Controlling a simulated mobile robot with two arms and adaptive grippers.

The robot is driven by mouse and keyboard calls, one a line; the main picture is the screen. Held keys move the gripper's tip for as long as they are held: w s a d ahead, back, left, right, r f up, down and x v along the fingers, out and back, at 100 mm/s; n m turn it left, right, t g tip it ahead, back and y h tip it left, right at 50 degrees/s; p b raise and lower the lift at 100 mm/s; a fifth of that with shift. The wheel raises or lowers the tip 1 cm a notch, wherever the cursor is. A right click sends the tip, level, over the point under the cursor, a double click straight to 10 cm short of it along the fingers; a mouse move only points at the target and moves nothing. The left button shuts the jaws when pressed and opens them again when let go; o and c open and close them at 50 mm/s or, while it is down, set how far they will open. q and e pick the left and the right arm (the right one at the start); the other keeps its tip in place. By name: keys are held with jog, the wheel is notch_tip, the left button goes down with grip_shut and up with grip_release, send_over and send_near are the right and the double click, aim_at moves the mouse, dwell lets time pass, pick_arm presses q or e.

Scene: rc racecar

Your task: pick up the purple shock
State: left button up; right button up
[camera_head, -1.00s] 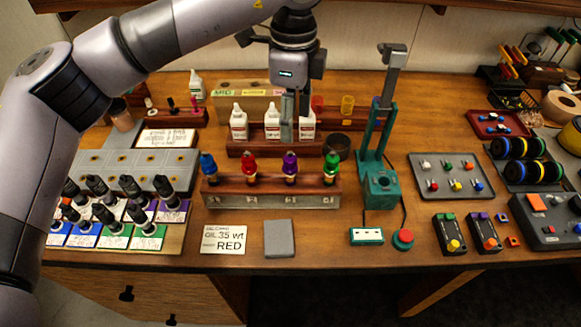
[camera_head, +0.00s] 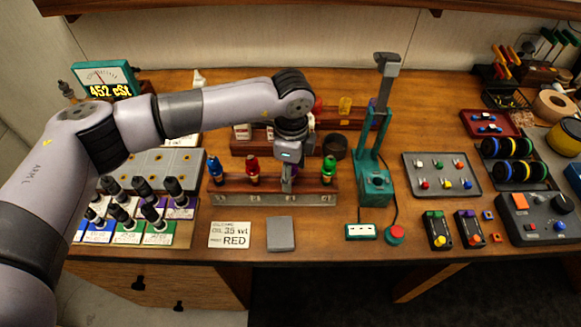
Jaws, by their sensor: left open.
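A wooden rack (camera_head: 230,187) in the middle of the bench holds the shocks upright in a row. The blue shock (camera_head: 215,166), the red shock (camera_head: 252,171) and the green shock (camera_head: 329,170) show in it. The purple shock's place, between red and green, is behind my left gripper (camera_head: 288,182), so the purple shock is almost wholly hidden. My left gripper points down at that place, with its fingers low at the rack. It is open; whether the fingers straddle the shock I cannot tell. My right gripper is out of view.
A teal stand (camera_head: 374,185) rises right of the rack. Bottles with black tops (camera_head: 150,213) crowd the left. A grey parts tray (camera_head: 440,177) lies farther right.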

pick_arm(q)
jog(key=shift+f, duration=0.15)
grip_shut()
dwell(0.6)
